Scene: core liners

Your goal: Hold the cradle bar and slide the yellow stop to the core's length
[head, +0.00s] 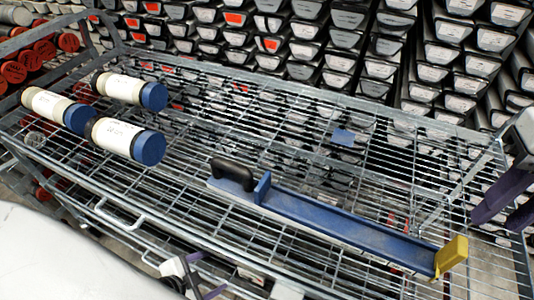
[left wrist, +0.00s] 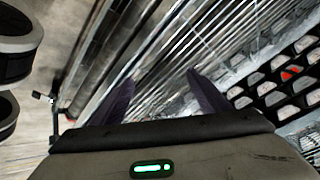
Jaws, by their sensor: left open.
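A blue cradle bar (head: 345,227) lies on the wire rack, with a black handle (head: 233,174) at its left end and an upright blue plate beside the handle. The yellow stop (head: 451,256) sits at the bar's right end. The trough between plate and stop is empty. Three white cores with blue caps (head: 125,138) lie at the rack's left. My left gripper (head: 193,275) is below the bar at the front edge, away from the handle; its fingers (left wrist: 163,95) are apart and empty in the left wrist view. My right gripper (head: 492,222) is at the right edge, fingers apart, above and right of the stop.
The wire rack (head: 200,130) has a raised frame and a front handle loop (head: 120,213). Shelves of grey labelled liners (head: 340,65) stand behind. Red-ended tubes (head: 40,50) are at the far left.

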